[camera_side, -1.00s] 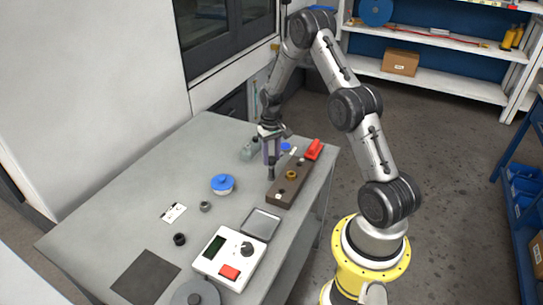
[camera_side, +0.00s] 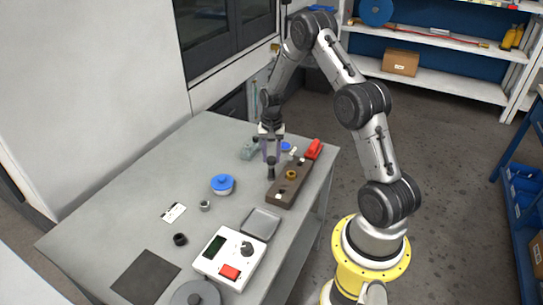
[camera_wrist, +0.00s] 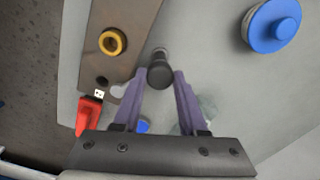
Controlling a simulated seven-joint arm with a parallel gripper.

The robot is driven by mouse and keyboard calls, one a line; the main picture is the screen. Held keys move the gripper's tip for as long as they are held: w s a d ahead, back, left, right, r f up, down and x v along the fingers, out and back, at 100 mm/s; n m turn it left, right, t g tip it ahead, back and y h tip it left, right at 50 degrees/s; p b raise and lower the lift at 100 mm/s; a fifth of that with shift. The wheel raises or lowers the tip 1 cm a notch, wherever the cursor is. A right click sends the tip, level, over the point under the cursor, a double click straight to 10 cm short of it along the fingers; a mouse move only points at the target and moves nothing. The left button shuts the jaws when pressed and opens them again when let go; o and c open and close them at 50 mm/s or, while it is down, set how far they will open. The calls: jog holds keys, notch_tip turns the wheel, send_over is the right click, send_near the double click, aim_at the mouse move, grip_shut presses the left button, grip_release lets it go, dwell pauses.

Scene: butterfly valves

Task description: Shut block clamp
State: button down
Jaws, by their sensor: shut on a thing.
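My gripper (camera_side: 271,160) points down beside the left long side of a brown block (camera_side: 284,196). It is shut on a dark stem with a rounded top (camera_wrist: 160,72), gripped between the purple fingertips (camera_wrist: 160,80). In the side view the stem (camera_side: 271,171) hangs upright under the fingers; I cannot tell whether it touches the table. The block (camera_wrist: 130,20) carries a gold ring (camera_wrist: 112,42) and has a dark hole. A red handle-like part (camera_side: 314,149) stands at the block's far end; it also shows in the wrist view (camera_wrist: 89,115). I cannot tell whether it is the clamp.
A blue-topped round part (camera_side: 222,184) and small dark rings lie to the left. A grey tray (camera_side: 261,222) and a white box with a red button (camera_side: 229,256) stand nearer.

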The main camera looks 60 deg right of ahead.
aim_at(272, 158)
jog(key=m, duration=0.5)
jog(key=shift+d+r+m, duration=0.1)
jog(key=shift+m, duration=0.2)
jog(key=m, duration=0.5)
jog(key=shift+m, duration=0.3)
jog(key=shift+c, duration=2.2)
grip_release()
notch_tip(272, 158, up, 14)
